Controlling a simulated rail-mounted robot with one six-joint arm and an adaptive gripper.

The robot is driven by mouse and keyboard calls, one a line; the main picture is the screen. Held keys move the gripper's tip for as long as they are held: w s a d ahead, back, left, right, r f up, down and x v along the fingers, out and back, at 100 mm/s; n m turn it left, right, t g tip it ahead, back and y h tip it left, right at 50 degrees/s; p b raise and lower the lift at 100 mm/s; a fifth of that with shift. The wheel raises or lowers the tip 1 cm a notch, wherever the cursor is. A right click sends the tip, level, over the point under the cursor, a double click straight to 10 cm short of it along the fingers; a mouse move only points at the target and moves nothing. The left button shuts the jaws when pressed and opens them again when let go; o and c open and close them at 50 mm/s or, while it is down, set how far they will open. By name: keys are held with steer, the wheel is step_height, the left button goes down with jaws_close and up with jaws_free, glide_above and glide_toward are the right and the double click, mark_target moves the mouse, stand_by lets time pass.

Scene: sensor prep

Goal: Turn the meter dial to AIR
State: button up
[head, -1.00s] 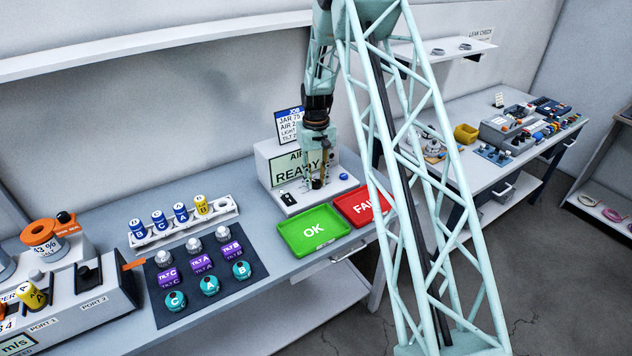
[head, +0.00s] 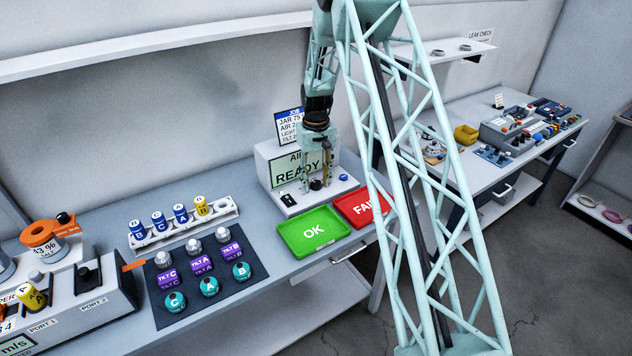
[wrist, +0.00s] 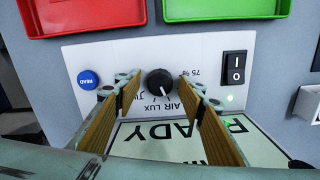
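The meter (head: 268,172) stands at the back of the bench, with its screen (head: 283,168) showing READY below a partly hidden line starting "AI". Its dial (wrist: 160,83) is a black round knob on the white panel in the wrist view. The dial's white mark points down in that view, towards the printed labels, where AIR and LUX can be read. My gripper (wrist: 160,96) is open, with one tan-padded finger on each side of the dial and gaps between. In the head view my gripper (head: 316,182) is just above the panel.
A black rocker switch (wrist: 235,69) with a green light and a blue READ button (wrist: 88,80) flank the dial. The green OK tray (head: 291,247) and red FAIL tray (head: 372,216) lie in front. A mat (head: 233,284) with several sensors lies to the left.

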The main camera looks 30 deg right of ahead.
mark_target(316, 182)
steer(key=shift+r, duration=0.1)
step_height(316, 182, up, 12)
stand_by(0.8)
stand_by(0.5)
steer(key=s+a+r+t+b, duration=0.1)
steer(key=s+a+r+b, duration=0.1)
steer(key=s+a+r, duration=0.85)
steer(key=s+a+r+t+b, duration=0.1)
steer(key=s+a+r, duration=0.4)
steer(key=s+r, duration=0.95)
steer(key=s+a+t+b, duration=0.1)
steer(key=s+a, duration=0.3)
steer(key=s, duration=1.1)
steer(key=s+a+n+t+b, duration=0.1)
steer(key=s+a, duration=0.3)
steer(key=s, duration=1.2)
steer(key=shift+s+a+n+b, duration=0.2)
steer(key=shift+n+b, duration=0.1)
steer(key=shift+b, duration=0.15)
